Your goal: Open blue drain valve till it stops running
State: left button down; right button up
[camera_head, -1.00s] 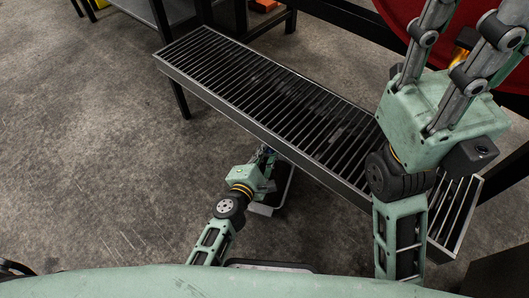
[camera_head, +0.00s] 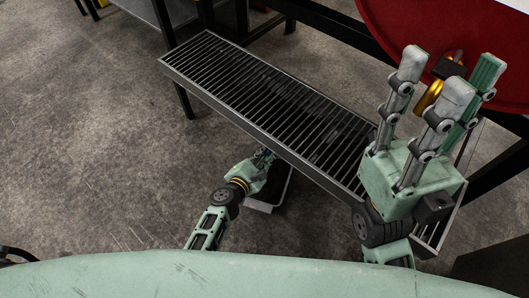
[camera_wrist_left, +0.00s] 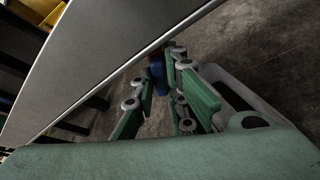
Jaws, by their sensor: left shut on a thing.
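The blue drain valve (camera_wrist_left: 157,72) shows as a small blue piece under the trough's edge in the left wrist view. My left gripper (camera_wrist_left: 162,88) has its green fingers closed around it; the fingers hide part of the valve. In the head view my left gripper (camera_head: 266,156) is low beside the trough's near side, and the valve is hardly visible there. My right gripper (camera_head: 440,85) is raised over the right end of the trough, its fingers apart and empty. I cannot see whether anything runs from the valve.
The grated metal trough (camera_head: 262,100) runs diagonally across the middle. A tray (camera_head: 262,207) stands on the floor beneath the left gripper. A red round part (camera_head: 400,20) and a yellow-gold fitting (camera_head: 429,97) are behind the right gripper.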

pick_arm(q)
jog(key=c, duration=2)
grip_release()
jog(key=shift+c, duration=0.2)
jog(key=shift+s+a+r, duration=0.1)
jog(key=shift+s+a, duration=0.2)
jog(key=shift+s, duration=0.25)
jog(key=v, duration=1.1)
jog(key=shift+o, duration=0.3)
jog(key=shift+d, duration=0.1)
